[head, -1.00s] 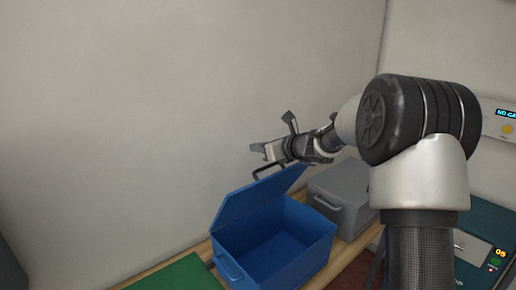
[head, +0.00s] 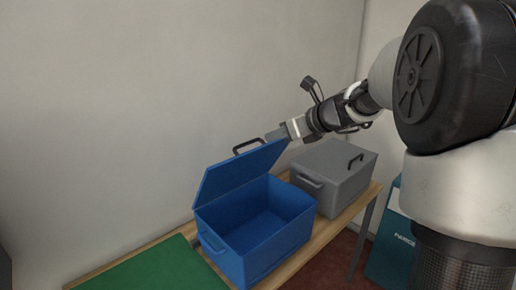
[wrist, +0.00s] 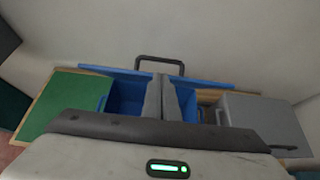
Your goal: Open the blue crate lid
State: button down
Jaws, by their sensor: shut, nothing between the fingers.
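The blue crate (head: 263,244) stands on the wooden table with its blue lid (head: 238,172) raised and leaning back, so the empty inside shows. A dark handle (head: 249,146) is at the lid's top edge; it also shows in the wrist view (wrist: 161,62). My gripper (head: 274,135) is just right of the handle near the lid's upper right corner. Its fingers are shut with nothing between them. In the wrist view the fingers (wrist: 163,95) cover the middle of the crate; I cannot tell whether they touch the lid.
A grey crate (head: 335,182) with a closed lid and dark handle stands right of the blue crate. A green mat (head: 160,268) lies to the left on the table. The wall is close behind. A teal box (head: 385,240) stands at the lower right.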

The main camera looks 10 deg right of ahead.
aim_at(256, 149)
jog(key=x, duration=0.9)
jog(key=shift+w+a+f+p, duration=0.15)
jog(key=shift+w+f+p, duration=0.05)
jog(key=shift+w+p, duration=0.1)
